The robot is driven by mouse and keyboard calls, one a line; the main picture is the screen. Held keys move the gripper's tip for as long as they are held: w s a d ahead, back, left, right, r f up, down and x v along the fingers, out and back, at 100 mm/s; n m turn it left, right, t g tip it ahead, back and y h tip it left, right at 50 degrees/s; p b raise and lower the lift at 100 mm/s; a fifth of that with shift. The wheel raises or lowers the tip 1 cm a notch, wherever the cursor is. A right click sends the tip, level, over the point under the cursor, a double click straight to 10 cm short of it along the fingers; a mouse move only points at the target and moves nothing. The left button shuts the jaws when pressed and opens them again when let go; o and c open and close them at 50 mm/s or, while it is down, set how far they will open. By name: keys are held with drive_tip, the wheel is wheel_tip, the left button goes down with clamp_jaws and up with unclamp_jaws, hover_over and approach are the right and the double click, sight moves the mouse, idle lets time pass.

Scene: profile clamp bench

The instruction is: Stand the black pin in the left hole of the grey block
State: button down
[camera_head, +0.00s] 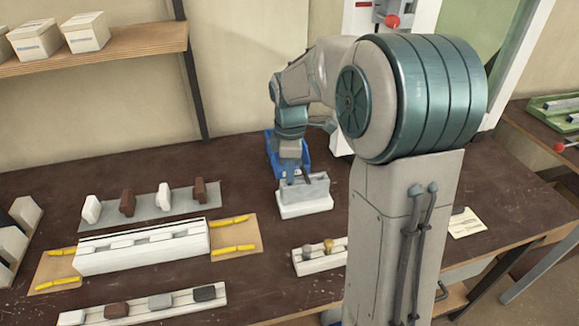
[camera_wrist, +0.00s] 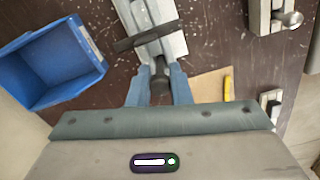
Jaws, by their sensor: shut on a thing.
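The grey block (camera_head: 312,187) stands on a white base (camera_head: 305,209) near the bench middle; its grey top also shows in the wrist view (camera_wrist: 169,18). My gripper (camera_head: 290,179) is low at the block's left side in the head view. In the wrist view my gripper (camera_wrist: 159,78) is shut on the black pin (camera_wrist: 160,91), which sits between the blue fingers. A dark bar (camera_wrist: 147,35) crosses over the block there; I cannot tell whether it is part of the pin. The holes and the pin's lower end are not clear.
A blue bin (camera_wrist: 50,65) stands close to the block, behind my gripper in the head view (camera_head: 272,157). A long white rack (camera_head: 140,250) and a grey mat (camera_head: 150,208) with upright pieces lie left. A small white holder (camera_head: 320,262) lies in front.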

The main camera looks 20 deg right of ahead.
drive_tip(key=shift+f+b, duration=0.55)
drive_tip(key=shift+f, duration=0.4)
drive_tip(key=c, duration=1.3)
unclamp_jaws()
drive_tip(key=shift+o, duration=0.2)
drive_tip(key=shift+r+p, duration=3.3)
drive_tip(key=shift+r, duration=0.7)
